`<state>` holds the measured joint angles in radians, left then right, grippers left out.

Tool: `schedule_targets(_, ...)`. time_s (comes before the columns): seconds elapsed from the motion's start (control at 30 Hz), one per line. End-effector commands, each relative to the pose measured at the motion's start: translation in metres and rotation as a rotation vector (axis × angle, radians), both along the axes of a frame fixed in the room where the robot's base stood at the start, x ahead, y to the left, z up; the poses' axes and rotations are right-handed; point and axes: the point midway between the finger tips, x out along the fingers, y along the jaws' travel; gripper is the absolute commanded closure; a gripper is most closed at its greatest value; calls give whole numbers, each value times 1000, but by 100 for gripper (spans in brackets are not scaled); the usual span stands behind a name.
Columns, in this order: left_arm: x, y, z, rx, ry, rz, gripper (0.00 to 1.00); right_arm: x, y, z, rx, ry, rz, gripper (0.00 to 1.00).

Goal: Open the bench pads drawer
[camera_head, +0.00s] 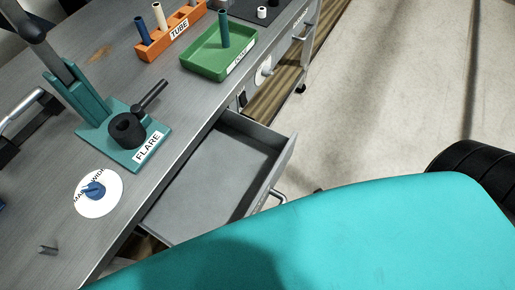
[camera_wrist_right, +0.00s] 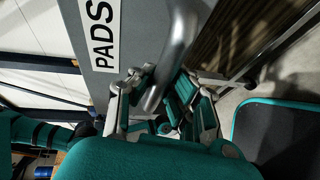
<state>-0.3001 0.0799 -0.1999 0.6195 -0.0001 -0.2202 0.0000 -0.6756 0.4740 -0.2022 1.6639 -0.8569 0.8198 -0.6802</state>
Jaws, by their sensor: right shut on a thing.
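A grey drawer (camera_head: 222,165) stands pulled out from the bench in the head view, its empty inside showing. Its bar handle (camera_head: 279,196) sticks out from the front at the right. In the right wrist view the drawer front (camera_wrist_right: 128,25) carries a label (camera_wrist_right: 99,38) reading PADS. My right gripper (camera_wrist_right: 160,92) has its fingers on both sides of the metal handle bar (camera_wrist_right: 174,55) and is shut on it. In the head view the right gripper is hidden behind a large teal cover. My left gripper is in neither view.
A black wheel (camera_head: 475,165) shows at the right. Pale floor (camera_head: 400,80) beyond the drawer is open.

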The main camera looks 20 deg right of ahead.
Motion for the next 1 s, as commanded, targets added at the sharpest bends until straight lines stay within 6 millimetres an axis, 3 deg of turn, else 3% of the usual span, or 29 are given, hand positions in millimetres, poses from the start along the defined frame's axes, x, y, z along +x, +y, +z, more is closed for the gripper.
schedule_targets(0.2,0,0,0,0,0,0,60,-10,-7,2,6,1,-1,100)
schedule_targets(0.53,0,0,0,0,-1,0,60,-10,-7,2,7,-1,-1,100)
schedule_targets(0.57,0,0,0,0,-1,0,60,-10,-7,2,7,-1,-1,85)
schedule_targets(0.73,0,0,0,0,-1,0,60,-10,-7,1,5,-1,-1,63)
schedule_targets(1.0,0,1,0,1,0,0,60,-10,-8,1,2,0,0,60)
